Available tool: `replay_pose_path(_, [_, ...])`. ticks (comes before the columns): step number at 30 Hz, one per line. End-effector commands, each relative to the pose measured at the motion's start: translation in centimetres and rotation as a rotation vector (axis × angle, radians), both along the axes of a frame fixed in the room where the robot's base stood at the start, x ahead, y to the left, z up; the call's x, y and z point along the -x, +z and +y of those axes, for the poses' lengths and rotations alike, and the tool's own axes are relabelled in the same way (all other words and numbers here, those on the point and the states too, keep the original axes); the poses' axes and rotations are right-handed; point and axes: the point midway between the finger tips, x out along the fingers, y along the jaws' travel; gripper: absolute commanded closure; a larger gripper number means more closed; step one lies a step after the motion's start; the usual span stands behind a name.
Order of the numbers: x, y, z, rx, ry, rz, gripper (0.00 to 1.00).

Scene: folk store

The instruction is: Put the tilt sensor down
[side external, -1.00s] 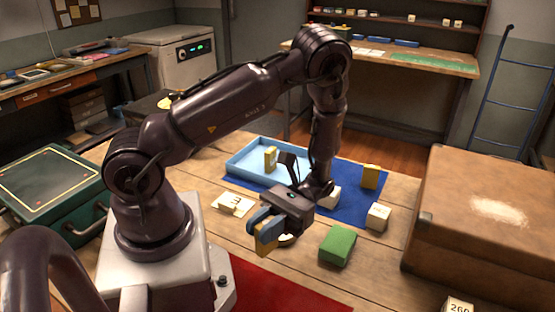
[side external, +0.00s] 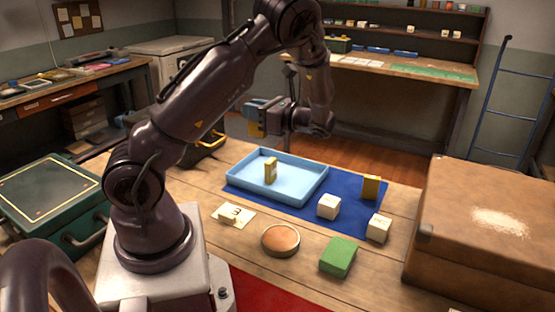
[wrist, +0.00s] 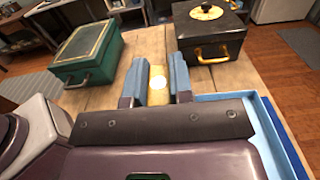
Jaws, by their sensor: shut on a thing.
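The tilt sensor (wrist: 158,86) is a small yellow block with a round white spot. In the wrist view it is between the two blue fingers of my gripper (wrist: 157,68), which is shut on it. In the side view my gripper (side external: 258,117) is raised well above the table, around the back left of the tray, with the yellow block partly hidden by the fingers. The light blue tray (side external: 236,189) lies on the table with another yellow block (side external: 271,170) standing in it.
A black box (wrist: 208,30) and green case (wrist: 88,52) stand behind.

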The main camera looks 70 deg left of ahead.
Motion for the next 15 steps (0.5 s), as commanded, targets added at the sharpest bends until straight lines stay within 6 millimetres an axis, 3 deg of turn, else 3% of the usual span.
replay_pose_path(11, [-5.4, -3.9, 6.6, -0.002, 0.001, 0.001, 1.00])
replay_pose_path(15, [-6.9, -6.8, 8.3, -0.001, 0.001, 0.004, 1.00])
